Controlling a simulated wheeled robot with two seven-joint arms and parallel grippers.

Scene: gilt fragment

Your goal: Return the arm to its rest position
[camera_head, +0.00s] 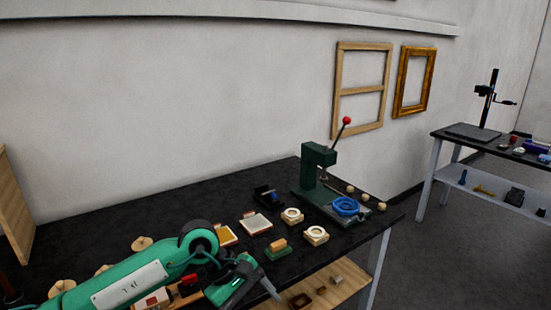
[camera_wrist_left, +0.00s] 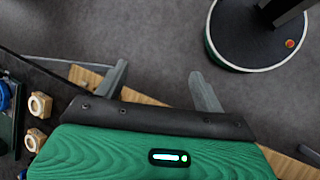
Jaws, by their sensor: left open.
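My left arm comes in from the lower left in the head view, over the front of the black table (camera_head: 95,228). My left gripper (camera_head: 262,294) hangs at the table's front edge, above a lower wooden shelf. In the left wrist view the left gripper (camera_wrist_left: 160,85) has its two grey fingers spread wide apart with nothing between them. Beyond the fingers are the wooden shelf edge and grey floor. My right gripper is in neither view.
A green press (camera_head: 318,170) with a red-knobbed lever stands at the table's right end, with a blue ring (camera_head: 346,206) at its foot. Several small blocks and ring-topped pieces lie near the gripper. A second bench (camera_head: 470,133) stands far right, with open floor between.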

